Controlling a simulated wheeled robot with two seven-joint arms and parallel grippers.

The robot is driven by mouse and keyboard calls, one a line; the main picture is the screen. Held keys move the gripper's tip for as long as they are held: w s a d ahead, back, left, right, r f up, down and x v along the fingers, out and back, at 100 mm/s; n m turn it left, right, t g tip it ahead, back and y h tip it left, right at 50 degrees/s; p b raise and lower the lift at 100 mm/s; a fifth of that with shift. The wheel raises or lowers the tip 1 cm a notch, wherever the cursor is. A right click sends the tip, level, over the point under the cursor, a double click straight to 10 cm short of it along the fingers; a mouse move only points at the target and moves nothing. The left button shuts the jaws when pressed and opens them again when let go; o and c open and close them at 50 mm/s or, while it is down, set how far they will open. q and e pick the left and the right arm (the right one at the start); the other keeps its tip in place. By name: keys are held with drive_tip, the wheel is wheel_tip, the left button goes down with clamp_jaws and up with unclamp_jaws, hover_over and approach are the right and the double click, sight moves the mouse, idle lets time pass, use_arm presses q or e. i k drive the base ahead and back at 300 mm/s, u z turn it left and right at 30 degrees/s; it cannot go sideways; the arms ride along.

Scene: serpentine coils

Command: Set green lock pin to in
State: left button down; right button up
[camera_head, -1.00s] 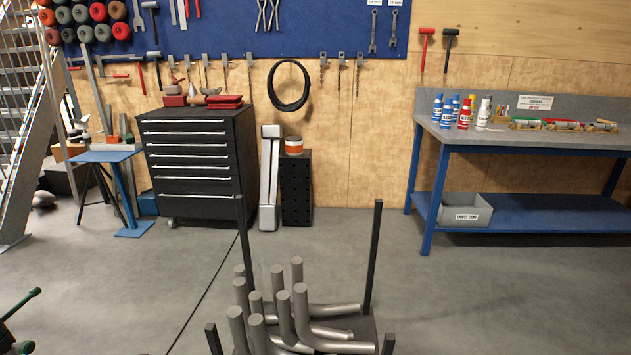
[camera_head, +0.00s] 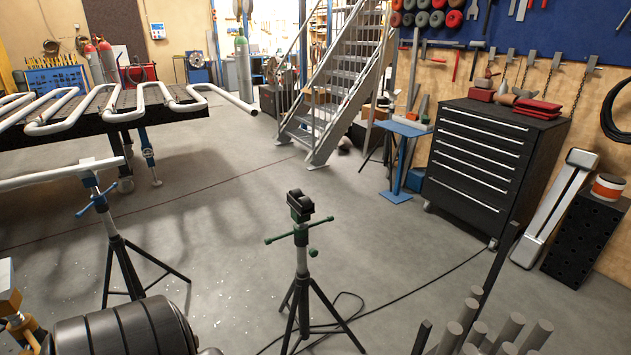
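A black tripod stand with a roller head (camera_head: 300,206) stands upright on the floor in the middle of the head view. A green cross handle (camera_head: 299,231) runs through its column below the head. A small green knob (camera_head: 313,252) sticks out low on the right of the column. It may be the green lock pin; it is too small to tell whether it is in or out.
A similar stand with blue fittings (camera_head: 97,200) stands left under a pale pipe (camera_head: 60,174). A table with serpentine pipe (camera_head: 150,110) is behind it. A dark cable (camera_head: 345,302) lies by the tripod's feet. Upright pipe ends (camera_head: 505,335) crowd the lower right. Floor behind the tripod is clear.

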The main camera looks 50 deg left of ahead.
sight(313, 252)
drive_tip(key=u, duration=1.6)
